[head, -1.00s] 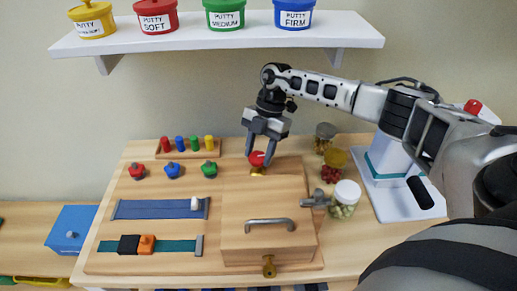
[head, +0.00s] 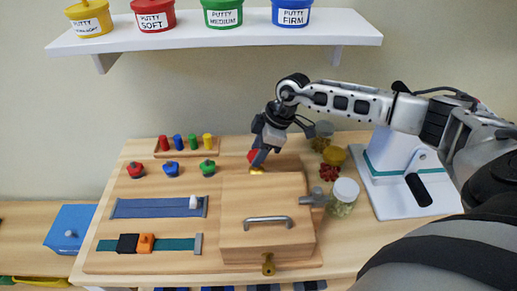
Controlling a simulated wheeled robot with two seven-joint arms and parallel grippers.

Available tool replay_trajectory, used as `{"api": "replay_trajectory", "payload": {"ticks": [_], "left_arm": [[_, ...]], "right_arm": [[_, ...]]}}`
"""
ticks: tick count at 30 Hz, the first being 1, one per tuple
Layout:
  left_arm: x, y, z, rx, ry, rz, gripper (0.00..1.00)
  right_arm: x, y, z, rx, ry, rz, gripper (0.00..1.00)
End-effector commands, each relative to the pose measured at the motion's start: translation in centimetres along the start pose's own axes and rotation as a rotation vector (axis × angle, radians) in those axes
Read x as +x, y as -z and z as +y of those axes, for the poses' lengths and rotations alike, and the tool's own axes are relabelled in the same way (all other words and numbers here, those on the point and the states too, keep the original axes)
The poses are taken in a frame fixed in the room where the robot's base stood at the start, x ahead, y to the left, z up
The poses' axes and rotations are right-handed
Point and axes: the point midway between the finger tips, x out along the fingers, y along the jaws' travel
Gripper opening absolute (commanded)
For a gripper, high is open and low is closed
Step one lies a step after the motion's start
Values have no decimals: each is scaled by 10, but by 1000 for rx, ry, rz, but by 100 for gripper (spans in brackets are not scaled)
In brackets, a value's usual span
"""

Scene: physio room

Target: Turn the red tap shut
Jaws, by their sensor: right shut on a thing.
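The red tap (head: 252,155) sits on a brass fitting (head: 257,170) at the back edge of the wooden board, just behind the wooden box. My right gripper (head: 260,157) comes down onto it from above and is shut on the red tap. Its fingers are seen nearly edge on and hide the right part of the tap. My left gripper is not in view.
A wooden box with a grey handle (head: 267,220) stands in front of the tap. Red, blue and green knobs (head: 171,169) are to the left. Jars (head: 343,196) stand to the right. A shelf with putty tubs (head: 215,35) hangs above.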

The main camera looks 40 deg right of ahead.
Motion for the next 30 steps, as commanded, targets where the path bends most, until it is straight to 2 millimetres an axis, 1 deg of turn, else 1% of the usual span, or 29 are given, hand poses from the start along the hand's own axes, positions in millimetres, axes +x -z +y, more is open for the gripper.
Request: {"api": "replay_trajectory", "payload": {"ticks": [6,12,19,30], "left_arm": [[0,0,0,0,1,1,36],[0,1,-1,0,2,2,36],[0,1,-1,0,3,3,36],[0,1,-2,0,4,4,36]], "right_arm": [[0,0,-1,154,-65,-1,19],[0,0,-1,258,-108,-2,19],[0,0,-2,321,-133,-2,19],[0,0,-2,339,-140,-3,19]]}}
